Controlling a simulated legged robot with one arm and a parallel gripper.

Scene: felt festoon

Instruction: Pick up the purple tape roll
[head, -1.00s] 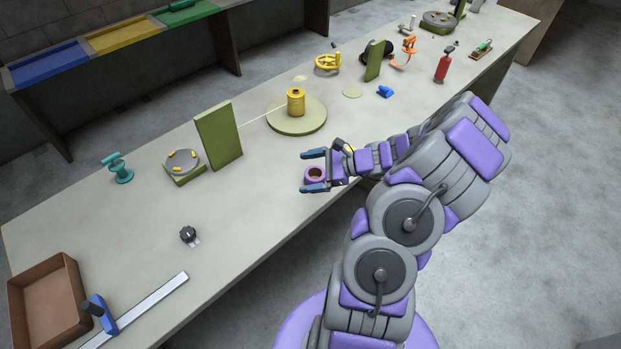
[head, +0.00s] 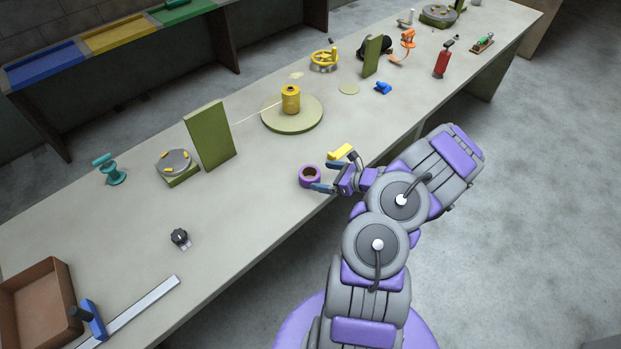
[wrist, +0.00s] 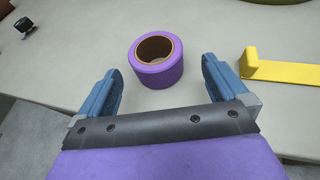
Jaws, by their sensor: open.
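The purple tape roll (head: 309,176) lies flat on the workbench near its front edge, with its brown core facing up. In the wrist view the tape roll (wrist: 154,62) sits just beyond the fingertips and roughly midway between them. My gripper (head: 323,178) is open and empty, with blue fingers; in the wrist view the gripper (wrist: 155,85) has its two fingers spread wider than the roll. The roll stands apart from both fingers.
A yellow L-shaped piece (wrist: 285,70) lies just right of my right finger; it also shows in the head view (head: 342,152). A yellow spool (head: 290,100) stands on a round green base behind. A black knob (head: 180,237) is left. The bench between is clear.

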